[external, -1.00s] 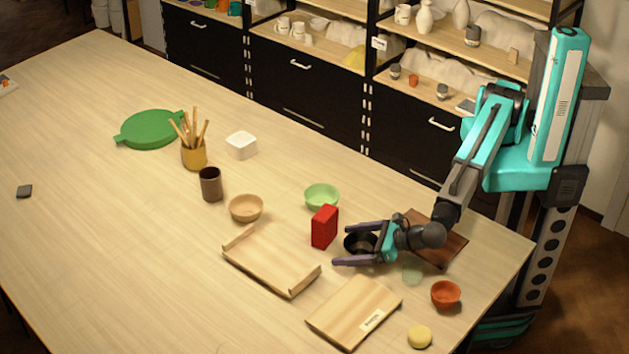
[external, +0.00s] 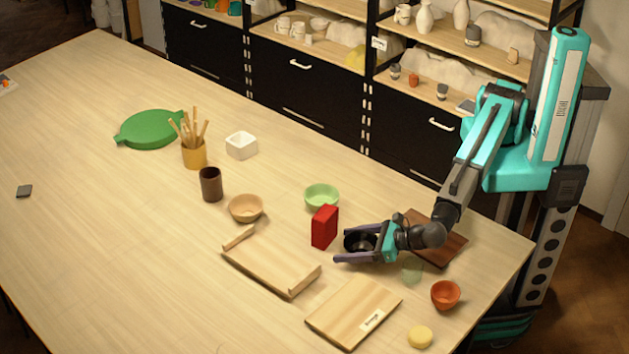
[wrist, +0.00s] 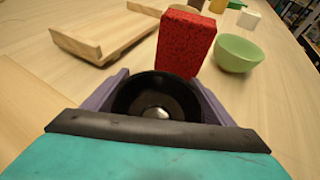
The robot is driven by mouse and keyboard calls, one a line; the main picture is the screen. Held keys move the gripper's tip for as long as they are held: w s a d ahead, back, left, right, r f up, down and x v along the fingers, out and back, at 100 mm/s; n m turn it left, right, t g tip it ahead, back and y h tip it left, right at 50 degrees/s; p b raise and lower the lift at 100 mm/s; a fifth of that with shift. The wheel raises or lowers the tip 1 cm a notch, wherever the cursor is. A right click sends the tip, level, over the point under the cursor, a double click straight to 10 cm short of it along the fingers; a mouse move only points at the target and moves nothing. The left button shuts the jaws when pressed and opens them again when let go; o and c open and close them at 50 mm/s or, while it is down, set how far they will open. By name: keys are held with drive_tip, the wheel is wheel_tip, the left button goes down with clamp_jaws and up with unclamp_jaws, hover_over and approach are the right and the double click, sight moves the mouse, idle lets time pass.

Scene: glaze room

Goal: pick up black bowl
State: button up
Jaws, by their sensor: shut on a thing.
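The black bowl (external: 361,240) sits upright at table height between the fingers of my gripper (external: 358,243). In the wrist view the black bowl (wrist: 158,95) fills the space between the two purple fingers of my gripper (wrist: 160,92), which are shut on its sides. A small pale spot shows on the inside of the bowl's bottom. The near part of the bowl is hidden by my gripper's palm. I cannot see any gap between the bowl and the table.
A red block (external: 325,227) stands just beyond the fingertips, with a green bowl (external: 321,196) behind it. A wooden tray (external: 268,268) and a wooden board (external: 352,312) lie nearby. An orange bowl (external: 445,294) and a brown board (external: 450,247) are near my wrist.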

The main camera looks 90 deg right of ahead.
sight(349, 248)
drive_tip(key=shift+r, duration=0.1)
drive_tip(key=shift+r+b, duration=0.7)
drive_tip(key=shift+r, duration=0.75)
drive_tip(key=shift+s+d+r, duration=0.15)
drive_tip(key=shift+s+d, duration=0.1)
drive_tip(key=shift+s, duration=0.05)
drive_tip(key=s+d+b, duration=0.1)
drive_tip(key=s+d, duration=0.1)
drive_tip(key=s, duration=0.1)
drive_tip(key=s+d+b, duration=0.1)
drive_tip(key=s+d, duration=0.2)
drive_tip(key=s, duration=0.1)
drive_tip(key=s+d+r+b, duration=0.1)
drive_tip(key=s+d+b, duration=0.1)
drive_tip(key=s, duration=0.1)
drive_tip(key=shift+s+d, duration=0.2)
drive_tip(key=shift+d, duration=0.1)
drive_tip(key=shift+w+a+b, duration=0.1)
drive_tip(key=shift+a+b, duration=0.1)
drive_tip(key=shift+b, duration=0.8)
drive_tip(key=b, duration=0.7)
drive_tip(key=shift+s+d, duration=0.15)
drive_tip(key=shift+s, duration=0.15)
drive_tip(key=s+d+b, duration=0.1)
drive_tip(key=b, duration=0.6)
drive_tip(key=shift+r, duration=0.1)
drive_tip(key=shift+s+d+r+b, duration=0.2)
drive_tip(key=shift+s+d+b, duration=0.05)
drive_tip(key=shift+b, duration=0.75)
